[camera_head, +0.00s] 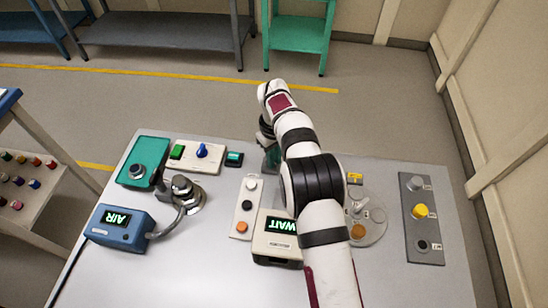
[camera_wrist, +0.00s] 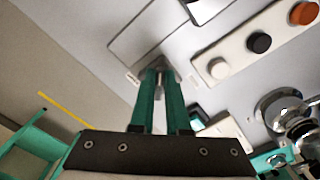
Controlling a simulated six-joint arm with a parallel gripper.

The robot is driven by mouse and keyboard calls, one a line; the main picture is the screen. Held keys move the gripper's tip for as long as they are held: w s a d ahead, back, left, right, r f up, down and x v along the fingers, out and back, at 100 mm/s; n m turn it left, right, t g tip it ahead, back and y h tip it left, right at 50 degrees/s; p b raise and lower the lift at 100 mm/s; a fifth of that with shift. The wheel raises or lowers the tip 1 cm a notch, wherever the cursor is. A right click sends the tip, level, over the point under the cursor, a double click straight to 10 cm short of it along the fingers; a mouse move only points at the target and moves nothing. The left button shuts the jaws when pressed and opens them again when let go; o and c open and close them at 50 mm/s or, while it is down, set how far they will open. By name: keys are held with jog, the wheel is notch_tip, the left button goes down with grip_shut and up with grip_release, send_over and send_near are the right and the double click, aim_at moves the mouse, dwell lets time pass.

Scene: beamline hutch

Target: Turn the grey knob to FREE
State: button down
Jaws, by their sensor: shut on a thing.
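My gripper (camera_wrist: 160,76) has two green fingers. In the wrist view they are closed together on a small grey knob (camera_wrist: 166,66), of which only a little shows at the fingertips. The knob sits on a pale outlined plate (camera_wrist: 140,42), with small label tags on either side whose words I cannot read. In the head view my gripper (camera_head: 271,158) is partly hidden behind my arm at the back middle of the table, and the knob is hidden. Which way the knob points cannot be told.
A white button strip (camera_head: 245,209) and a box reading WAIT (camera_head: 277,241) stand in front. To the left are a chrome fitting (camera_head: 185,194), a blue AIR box (camera_head: 119,224) and a green box (camera_head: 143,163). A grey panel with a yellow knob (camera_head: 420,211) lies at right.

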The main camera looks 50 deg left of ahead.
dwell(0.3)
jog(key=c, duration=0.9)
grip_release()
notch_tip(320, 180, up, 16)
jog(key=shift+f, duration=0.1)
